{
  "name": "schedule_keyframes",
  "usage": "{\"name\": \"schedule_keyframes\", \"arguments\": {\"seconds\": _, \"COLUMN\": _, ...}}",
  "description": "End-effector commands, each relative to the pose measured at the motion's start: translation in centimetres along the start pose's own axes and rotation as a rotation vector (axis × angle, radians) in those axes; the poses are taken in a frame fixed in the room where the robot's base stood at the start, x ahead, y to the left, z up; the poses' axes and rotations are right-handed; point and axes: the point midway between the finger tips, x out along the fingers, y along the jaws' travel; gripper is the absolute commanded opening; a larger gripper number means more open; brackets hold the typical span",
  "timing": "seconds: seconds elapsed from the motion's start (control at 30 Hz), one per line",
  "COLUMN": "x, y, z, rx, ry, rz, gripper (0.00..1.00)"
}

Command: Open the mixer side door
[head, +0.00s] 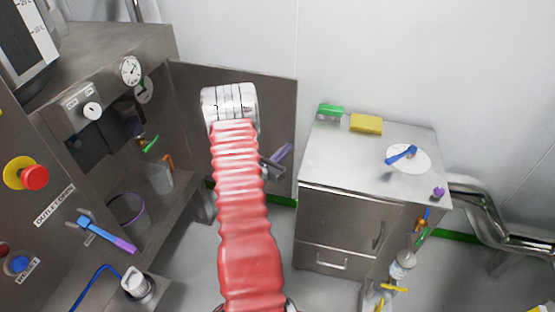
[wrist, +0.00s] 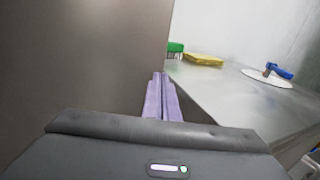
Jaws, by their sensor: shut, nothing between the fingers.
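The mixer (head: 130,45) is the grey steel cabinet at the left of the head view. Its side door (head: 277,105), a flat grey panel, stands swung out from the cabinet, and the recess beside it shows. The door also fills the left of the wrist view (wrist: 80,65). My gripper (head: 284,152) is near the door's free right edge, partly hidden behind my red-sleeved arm. Its purple fingers (wrist: 158,88) are shut together and empty, overlapping the door's edge in the wrist view. I cannot tell whether they touch it.
A steel cabinet (head: 345,215) stands to the right of the door, with a green brush (head: 331,110), a yellow sponge (head: 366,123) and a white disc with a blue tool (head: 408,158) on top. A bucket (head: 127,215) sits in the recess. Bent steel pipes (head: 490,215) run at the right.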

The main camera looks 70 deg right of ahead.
Motion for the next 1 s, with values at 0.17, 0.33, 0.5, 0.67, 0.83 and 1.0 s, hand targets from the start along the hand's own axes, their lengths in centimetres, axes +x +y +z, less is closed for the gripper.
{"name": "schedule_keyframes", "arguments": {"seconds": 0.17, "x": -2.4, "y": -0.5, "z": -0.1, "rx": -0.001, "ry": 0.001, "rz": 0.005, "gripper": 0.0}}
{"name": "schedule_keyframes", "arguments": {"seconds": 0.33, "x": -5.3, "y": -1.2, "z": -0.1, "rx": -0.003, "ry": 0.002, "rz": 0.006, "gripper": 0.0}}
{"name": "schedule_keyframes", "arguments": {"seconds": 0.5, "x": -8.2, "y": -2.1, "z": -0.1, "rx": -0.002, "ry": 0.001, "rz": 0.005, "gripper": 0.0}}
{"name": "schedule_keyframes", "arguments": {"seconds": 0.67, "x": -10.7, "y": -2.8, "z": -0.1, "rx": -0.001, "ry": 0.0, "rz": 0.004, "gripper": 0.0}}
{"name": "schedule_keyframes", "arguments": {"seconds": 0.83, "x": -12.3, "y": -3.3, "z": -0.1, "rx": 0.0, "ry": 0.0, "rz": 0.003, "gripper": 0.0}}
{"name": "schedule_keyframes", "arguments": {"seconds": 1.0, "x": -12.7, "y": -3.4, "z": -0.1, "rx": 0.0, "ry": 0.0, "rz": 0.003, "gripper": 0.0}}
